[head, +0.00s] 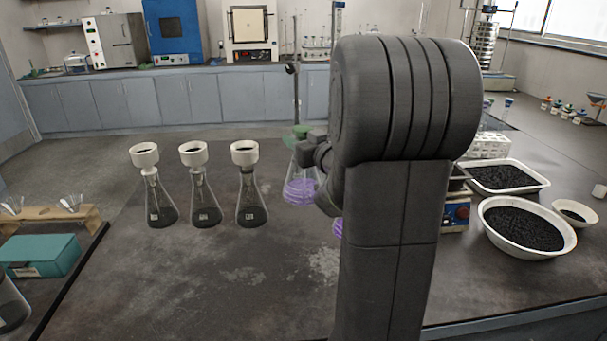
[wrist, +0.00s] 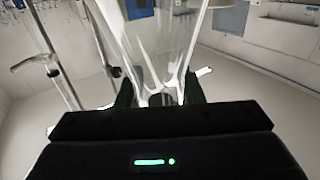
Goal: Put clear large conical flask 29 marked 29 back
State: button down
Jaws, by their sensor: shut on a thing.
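My gripper (wrist: 157,98) is shut on a clear glass flask (wrist: 150,45). In the wrist view the glass rises between the dark fingers and runs out of the top of the picture. No mark on it can be read, and I see no coloured liquid in it there. In the head view my gripper (head: 308,152) is partly hidden behind my arm, just left of the wrist. A conical flask with purple liquid (head: 300,191) shows right below it. I cannot tell from the head view whether that flask is the held one.
Three conical flasks (head: 204,208) with dark contents and white funnels stand left on the bench. More purple liquid (head: 338,229) shows beside my arm. A retort stand (head: 295,90) rises behind my gripper. White basins of black grains (head: 523,228) stand right. The front middle bench is clear.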

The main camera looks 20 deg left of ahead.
jog(key=shift+w+a, duration=0.15)
jog(key=shift+w, duration=0.5)
